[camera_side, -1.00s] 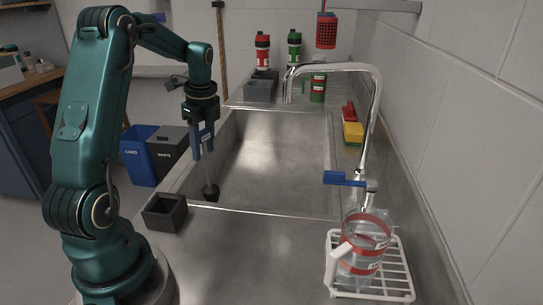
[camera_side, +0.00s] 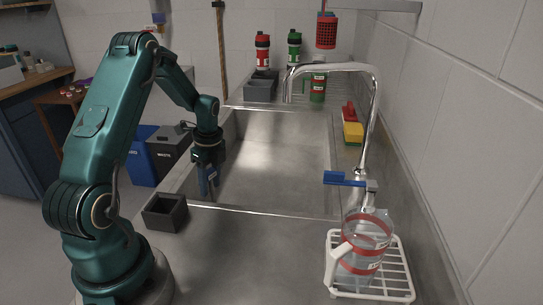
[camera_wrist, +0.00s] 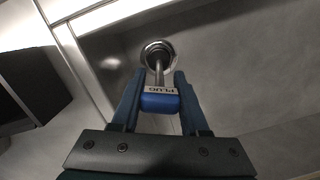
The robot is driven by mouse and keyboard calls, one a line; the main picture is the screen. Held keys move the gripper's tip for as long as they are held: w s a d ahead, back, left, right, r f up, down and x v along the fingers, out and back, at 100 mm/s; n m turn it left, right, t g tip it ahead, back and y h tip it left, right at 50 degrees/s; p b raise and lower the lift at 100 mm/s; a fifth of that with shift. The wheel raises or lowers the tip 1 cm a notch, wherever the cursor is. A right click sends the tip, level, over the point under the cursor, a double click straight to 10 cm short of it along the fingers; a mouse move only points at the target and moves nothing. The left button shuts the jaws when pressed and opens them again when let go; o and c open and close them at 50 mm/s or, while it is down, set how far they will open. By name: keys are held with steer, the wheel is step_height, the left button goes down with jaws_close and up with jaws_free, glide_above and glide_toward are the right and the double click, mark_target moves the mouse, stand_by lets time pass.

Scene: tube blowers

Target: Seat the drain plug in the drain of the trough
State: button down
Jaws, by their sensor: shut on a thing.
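My gripper (camera_side: 208,182) points down inside the left part of the trough (camera_side: 275,160), near its front wall. In the wrist view my gripper (camera_wrist: 160,92) is shut on the blue handle of the drain plug (camera_wrist: 159,101), which carries a PLUG label. The plug's thin rod runs from the handle down to the bright metal ring of the drain (camera_wrist: 158,54) in the trough floor. The plug's dark foot is at or inside the ring; I cannot tell whether it is fully seated. In the side view the trough's front wall hides the plug's lower end.
A dark open block (camera_side: 165,212) sits on the counter left of the trough's front edge. A tall tap (camera_side: 372,130) with a blue lever (camera_side: 344,179) stands on the right. A jug (camera_side: 366,245) stands on a white rack (camera_side: 398,275) at front right. The trough's middle is clear.

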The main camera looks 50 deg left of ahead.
steer(key=shift+c, duration=2.1)
jaws_free()
steer(key=shift+f, duration=0.1)
step_height(320, 180, up, 12)
steer(key=d, duration=0.1)
steer(key=d+r+n+t, duration=0.3)
steer(key=d+r+n, duration=0.35)
steer(key=d, duration=0.65)
steer(key=s+d+n+t+h, duration=0.1)
steer(key=s+d+n+t, duration=0.2)
steer(key=s+d+n, duration=0.4)
steer(key=s+d, duration=0.2)
steer(key=d, duration=0.1)
steer(key=shift+w+d, duration=0.1)
